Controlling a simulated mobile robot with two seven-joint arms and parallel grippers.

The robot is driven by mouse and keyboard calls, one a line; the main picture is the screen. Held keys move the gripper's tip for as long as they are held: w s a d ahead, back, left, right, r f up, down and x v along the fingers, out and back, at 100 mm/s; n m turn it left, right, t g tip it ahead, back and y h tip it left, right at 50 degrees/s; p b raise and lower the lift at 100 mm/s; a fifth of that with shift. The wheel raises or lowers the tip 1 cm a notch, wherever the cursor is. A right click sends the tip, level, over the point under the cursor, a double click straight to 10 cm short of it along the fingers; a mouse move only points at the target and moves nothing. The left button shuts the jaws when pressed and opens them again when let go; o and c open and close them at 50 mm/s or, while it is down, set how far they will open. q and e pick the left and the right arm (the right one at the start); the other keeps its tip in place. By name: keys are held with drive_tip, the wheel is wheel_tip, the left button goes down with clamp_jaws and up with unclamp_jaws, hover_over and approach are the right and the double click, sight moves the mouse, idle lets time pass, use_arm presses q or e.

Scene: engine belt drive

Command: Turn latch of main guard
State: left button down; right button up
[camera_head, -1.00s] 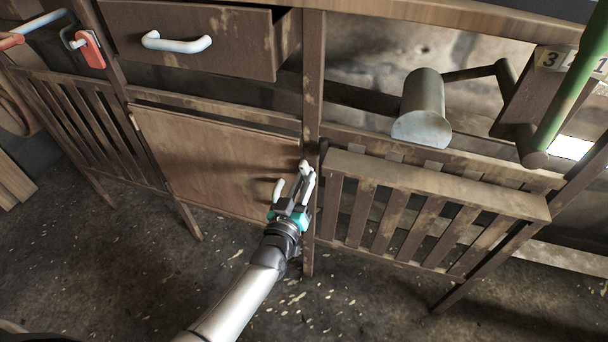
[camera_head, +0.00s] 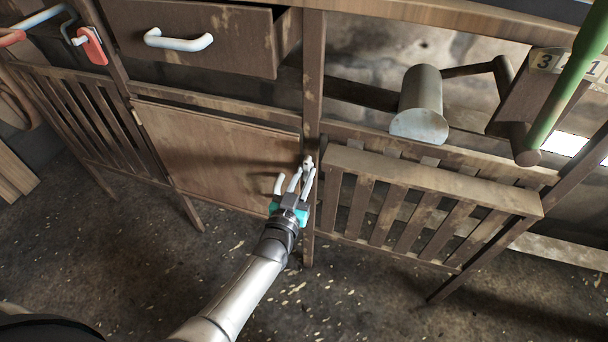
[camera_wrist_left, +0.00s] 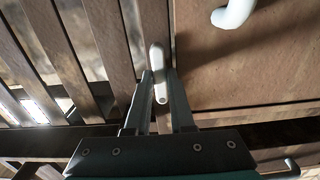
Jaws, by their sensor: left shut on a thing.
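The latch is a small pale bar (camera_head: 308,162) on the wooden post between the plain door panel (camera_head: 215,150) and the slatted guard (camera_head: 425,190). In the left wrist view the latch (camera_wrist_left: 157,70) is a rounded bar lying lengthwise between the two fingers. My left gripper (camera_head: 302,174) reaches up to it from below and is shut on it; it also shows in the left wrist view (camera_wrist_left: 160,82). The fingers partly hide the latch in the head view. My right gripper is in neither current view.
A white door handle (camera_head: 278,184) stands close to the left of my left gripper. Above are a partly open drawer (camera_head: 190,42) and, to the right, a grey cylinder (camera_head: 420,105) and a green bar (camera_head: 568,85). The floor in front is clear.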

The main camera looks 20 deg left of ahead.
use_arm(q)
drive_tip(key=c, duration=0.8)
unclamp_jaws()
drive_tip(key=shift+s, duration=0.1)
use_arm(e)
drive_tip(key=shift+r, duration=0.1)
use_arm(q)
drive_tip(key=shift+s, duration=0.25)
drive_tip(key=shift+s+a+p, duration=0.15)
drive_tip(key=shift+s+p, duration=1)
drive_tip(key=shift+s, duration=2.5)
drive_tip(key=shift+s+a+p, duration=0.1)
drive_tip(key=shift+s+p, duration=1.05)
drive_tip(key=shift+s, duration=2.45)
use_arm(e)
drive_tip(key=s+d+f, duration=0.4)
drive_tip(key=s+f, duration=0.1)
drive_tip(key=f, duration=0.2)
drive_tip(key=shift+d, duration=0.25)
drive_tip(key=shift+s+f, duration=0.1)
